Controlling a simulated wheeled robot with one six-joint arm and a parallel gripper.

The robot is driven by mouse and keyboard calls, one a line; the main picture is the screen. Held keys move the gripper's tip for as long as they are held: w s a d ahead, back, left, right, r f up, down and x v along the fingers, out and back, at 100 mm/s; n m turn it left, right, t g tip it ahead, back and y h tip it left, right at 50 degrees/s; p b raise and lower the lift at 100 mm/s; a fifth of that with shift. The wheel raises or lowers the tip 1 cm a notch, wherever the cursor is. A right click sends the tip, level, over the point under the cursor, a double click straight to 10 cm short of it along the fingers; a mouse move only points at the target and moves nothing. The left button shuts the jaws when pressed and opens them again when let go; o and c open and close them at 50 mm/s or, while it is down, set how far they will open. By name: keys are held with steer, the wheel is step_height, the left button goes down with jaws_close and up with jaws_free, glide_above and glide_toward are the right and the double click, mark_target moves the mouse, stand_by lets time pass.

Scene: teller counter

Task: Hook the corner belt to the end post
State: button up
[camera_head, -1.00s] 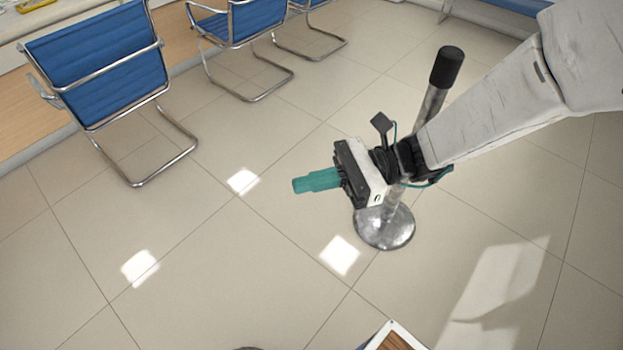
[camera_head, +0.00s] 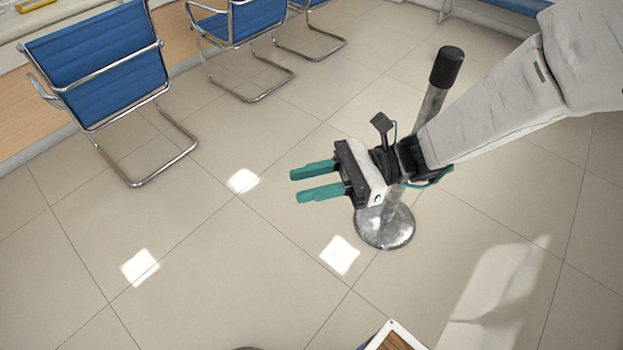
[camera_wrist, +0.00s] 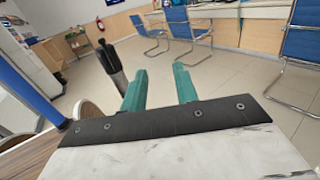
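My gripper (camera_head: 318,182) is open and empty. Its two teal fingers point left in the head view and are parted with floor between them; they also show in the wrist view (camera_wrist: 160,90). A metal post (camera_head: 433,100) with a black top and a round metal base (camera_head: 385,228) stands upright in the head view, partly hidden by my arm. In the wrist view a black-topped post (camera_wrist: 113,68) shows just left of the fingers, apart from them as far as I can tell. I cannot make out a belt in either view.
Blue chairs (camera_head: 95,62) with metal frames stand along the wooden counter (camera_head: 30,115) at the upper left. A wood-topped piece with a white edge (camera_head: 390,328) shows at the bottom. The tiled floor (camera_head: 230,260) left of and below my gripper is clear.

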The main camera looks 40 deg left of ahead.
steer(key=v, duration=0.7)
steer(key=shift+w+d, duration=0.2)
steer(key=shift+w, duration=0.15)
